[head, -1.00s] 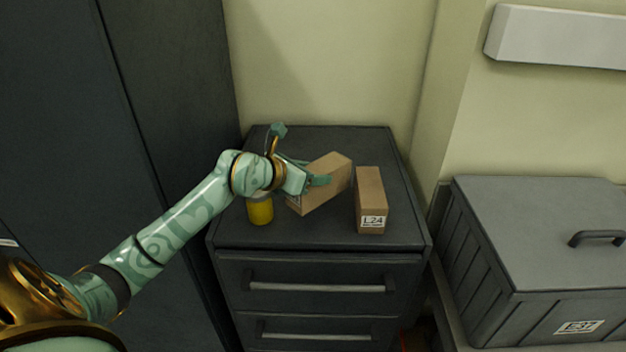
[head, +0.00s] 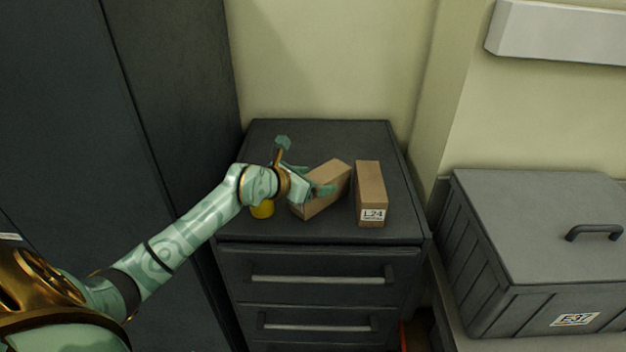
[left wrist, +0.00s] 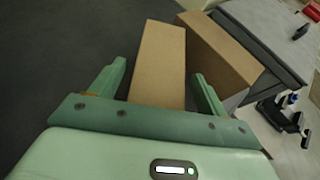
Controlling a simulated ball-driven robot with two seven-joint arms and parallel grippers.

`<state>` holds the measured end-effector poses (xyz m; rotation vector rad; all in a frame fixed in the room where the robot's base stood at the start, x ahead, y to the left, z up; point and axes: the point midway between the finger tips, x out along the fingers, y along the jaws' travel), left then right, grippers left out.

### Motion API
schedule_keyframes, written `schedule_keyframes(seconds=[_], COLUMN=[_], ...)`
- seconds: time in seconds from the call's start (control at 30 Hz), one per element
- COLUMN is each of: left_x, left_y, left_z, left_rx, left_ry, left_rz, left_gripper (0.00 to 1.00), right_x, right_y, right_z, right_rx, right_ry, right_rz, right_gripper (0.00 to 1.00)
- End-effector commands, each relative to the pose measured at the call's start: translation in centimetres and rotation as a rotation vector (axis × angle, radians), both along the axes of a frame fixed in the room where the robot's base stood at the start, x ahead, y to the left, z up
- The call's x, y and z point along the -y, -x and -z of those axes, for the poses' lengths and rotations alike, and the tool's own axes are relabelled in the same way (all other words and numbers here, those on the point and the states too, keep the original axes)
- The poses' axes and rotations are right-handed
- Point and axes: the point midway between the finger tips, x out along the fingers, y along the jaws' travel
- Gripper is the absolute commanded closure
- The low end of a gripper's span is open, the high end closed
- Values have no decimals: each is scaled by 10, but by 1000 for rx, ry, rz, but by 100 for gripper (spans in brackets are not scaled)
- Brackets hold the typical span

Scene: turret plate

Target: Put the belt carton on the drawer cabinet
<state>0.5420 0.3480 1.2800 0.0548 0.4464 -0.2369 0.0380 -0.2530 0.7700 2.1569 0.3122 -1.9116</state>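A plain brown carton (head: 328,186) sits turned at an angle on the dark drawer cabinet (head: 400,225); no label on it shows, so I cannot tell if it is the belt carton. My left gripper (head: 312,192) is at this carton. In the left wrist view the gripper (left wrist: 160,85) has one finger on each side of the carton (left wrist: 160,60), with narrow gaps beside it, so it looks open around it. A second carton (head: 370,193), labelled L24, stands just to the right; it also shows in the left wrist view (left wrist: 220,50). My right gripper is out of view.
A yellow cylinder (head: 262,210) stands on the cabinet, partly hidden behind my left wrist. A grey lidded crate (head: 530,240) labelled E37 stands right of the cabinet. A tall dark cabinet (head: 170,100) rises at left. The back of the cabinet top is clear.

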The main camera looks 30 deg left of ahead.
Motion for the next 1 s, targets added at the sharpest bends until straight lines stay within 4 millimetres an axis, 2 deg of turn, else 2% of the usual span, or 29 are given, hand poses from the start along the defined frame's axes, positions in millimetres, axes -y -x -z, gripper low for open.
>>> schedule_keyframes(seconds=[0.17,0.27,0.5,0.7,1.0], left_x=[-1,-5,-18,-24,-26], left_y=[4,18,69,98,105], left_z=[-5,-11,-34,-49,-56], left_rx=[2,1,-1,-1,0], left_ry=[-2,-2,-3,1,0], left_rz=[0,0,-1,0,0], left_gripper=[24,24,24,24,24], right_x=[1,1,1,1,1], right_y=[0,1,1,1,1], right_z=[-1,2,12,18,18], right_rx=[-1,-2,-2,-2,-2], right_ry=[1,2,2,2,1], right_rz=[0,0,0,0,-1], right_gripper=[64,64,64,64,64])
